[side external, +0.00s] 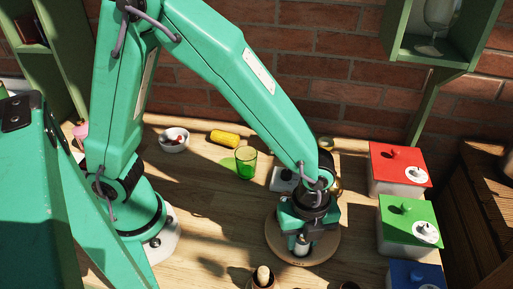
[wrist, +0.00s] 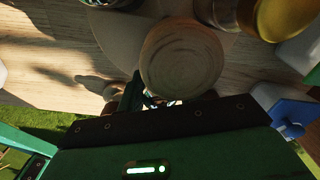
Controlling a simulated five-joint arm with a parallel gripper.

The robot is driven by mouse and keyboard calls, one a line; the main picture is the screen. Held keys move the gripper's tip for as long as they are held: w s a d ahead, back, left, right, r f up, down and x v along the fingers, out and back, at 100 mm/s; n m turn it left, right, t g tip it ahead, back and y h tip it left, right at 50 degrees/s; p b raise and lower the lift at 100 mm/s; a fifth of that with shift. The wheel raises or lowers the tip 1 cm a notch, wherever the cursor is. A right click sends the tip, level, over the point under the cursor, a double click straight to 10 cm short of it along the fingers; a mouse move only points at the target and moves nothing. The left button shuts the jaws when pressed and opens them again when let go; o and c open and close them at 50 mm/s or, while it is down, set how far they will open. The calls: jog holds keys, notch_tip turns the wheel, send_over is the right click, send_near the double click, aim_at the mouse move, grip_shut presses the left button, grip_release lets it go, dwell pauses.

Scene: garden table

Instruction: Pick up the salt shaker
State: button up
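In the side view my gripper (side external: 302,243) points down over a round wooden board (side external: 327,250) on the table. A small pale, silvery cylinder (side external: 301,248), which looks like the salt shaker, stands upright between the fingers; its upper part is hidden by my gripper. In the wrist view a round wooden top (wrist: 182,58) with ring grain lies right in front of my gripper, probably the same shaker seen from above. One dark finger (wrist: 131,94) shows beside it; the other is hidden. Whether the fingers touch the shaker cannot be made out.
A gold-lidded jar (wrist: 284,14) is close by. A green glass (side external: 246,163), yellow corn-like item (side external: 225,138) and white bowl (side external: 174,141) stand further back. Red (side external: 394,165), green (side external: 408,222) and blue (side external: 413,274) lidded boxes line the right.

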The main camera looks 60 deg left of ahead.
jog(key=shift+r, duration=0.15)
jog(key=shift+c, duration=0.2)
jog(key=shift+r, duration=0.55)
jog(key=r, duration=0.3)
jog(key=shift+s+d, duration=0.15)
jog(key=shift+s, duration=0.1)
jog(key=s+d+r, duration=0.3)
jog(key=s+r, duration=0.3)
jog(key=s, duration=0.4)
jog(key=shift+s+d+r, duration=0.25)
jog(key=shift+s+r, duration=0.05)
jog(key=shift+w, duration=0.1)
